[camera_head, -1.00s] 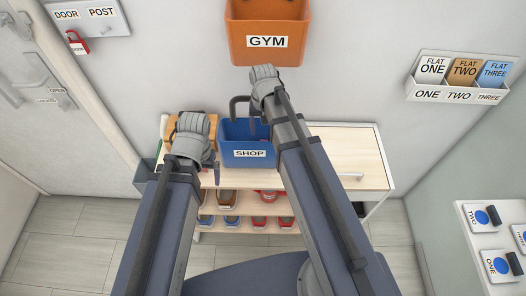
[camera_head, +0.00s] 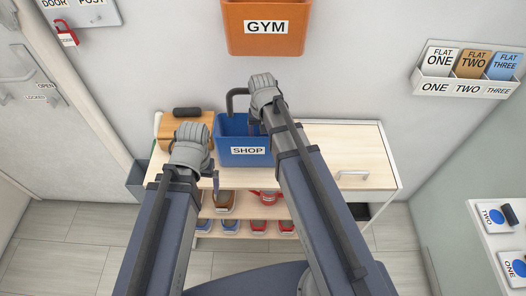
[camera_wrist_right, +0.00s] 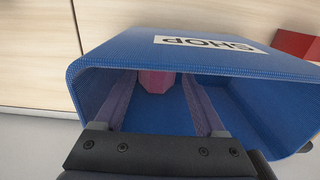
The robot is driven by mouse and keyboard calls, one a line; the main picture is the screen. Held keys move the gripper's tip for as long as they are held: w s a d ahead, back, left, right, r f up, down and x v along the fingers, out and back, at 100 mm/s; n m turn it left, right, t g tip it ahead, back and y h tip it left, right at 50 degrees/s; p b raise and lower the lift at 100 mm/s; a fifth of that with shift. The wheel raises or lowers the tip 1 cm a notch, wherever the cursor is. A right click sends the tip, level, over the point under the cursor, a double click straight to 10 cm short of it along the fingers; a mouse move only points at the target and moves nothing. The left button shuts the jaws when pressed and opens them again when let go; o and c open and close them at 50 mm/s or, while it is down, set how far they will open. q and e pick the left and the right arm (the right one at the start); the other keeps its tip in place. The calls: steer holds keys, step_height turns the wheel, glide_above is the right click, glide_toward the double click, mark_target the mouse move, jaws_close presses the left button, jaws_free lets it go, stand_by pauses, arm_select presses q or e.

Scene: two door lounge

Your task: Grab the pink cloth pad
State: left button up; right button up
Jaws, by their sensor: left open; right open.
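The pink cloth pad (camera_wrist_right: 155,82) shows in the right wrist view, partly visible inside the blue SHOP bin (camera_head: 244,158). In the head view the pad is hidden. My right gripper (camera_wrist_right: 161,98) is open, its two fingers reaching into the mouth of the bin, one on each side of the pad in the picture. Whether they touch the pad I cannot tell. My left gripper (camera_head: 205,176) is open and empty, in front of the wooden box, left of the bin.
The bin stands on a light wooden cabinet (camera_head: 345,150). A wooden box (camera_head: 172,132) with a dark roll stands left of it. An orange GYM bin (camera_head: 266,42) hangs on the wall above. The cabinet top right of the bin is clear.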

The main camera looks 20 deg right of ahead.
steer(key=shift+f, duration=0.15)
steer(key=f+b, duration=0.5)
steer(key=shift+s, duration=0.3)
jaws_close()
stand_by(0.4)
